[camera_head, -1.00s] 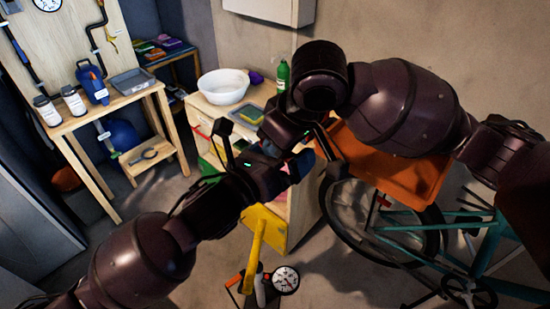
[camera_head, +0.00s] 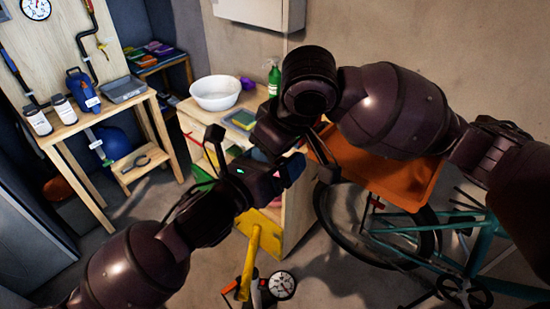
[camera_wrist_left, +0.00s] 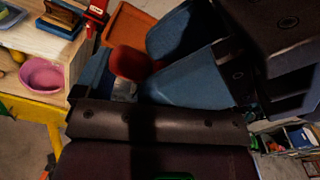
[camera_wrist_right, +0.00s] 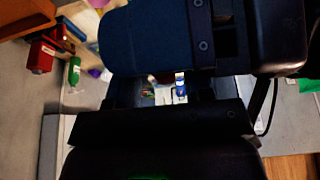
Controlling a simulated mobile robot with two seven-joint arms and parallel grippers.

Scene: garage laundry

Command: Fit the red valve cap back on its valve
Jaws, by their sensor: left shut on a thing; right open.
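A rounded red cap (camera_wrist_left: 128,62) shows in the left wrist view between the blue fingers of my left gripper (camera_wrist_left: 160,62), which is shut on it. A small pale piece (camera_wrist_left: 123,88) shows just below the cap; I cannot tell what it is. In the head view my left gripper (camera_head: 285,170) is at the middle, in front of the wooden cabinet. My right gripper (camera_head: 262,150) is just above and behind it, close to it. The right wrist view shows its blue finger (camera_wrist_right: 150,40) and nothing held. I cannot make out the valve in any view.
A teal bicycle (camera_head: 480,240) and its wheel (camera_head: 345,225) stand at the right, with an orange crate (camera_head: 400,180) above. A wooden cabinet (camera_head: 297,205) bears a white bowl (camera_head: 216,92) and green bottle (camera_head: 274,78). A floor pump with gauge (camera_head: 282,285) and yellow handle (camera_head: 248,262) are in front.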

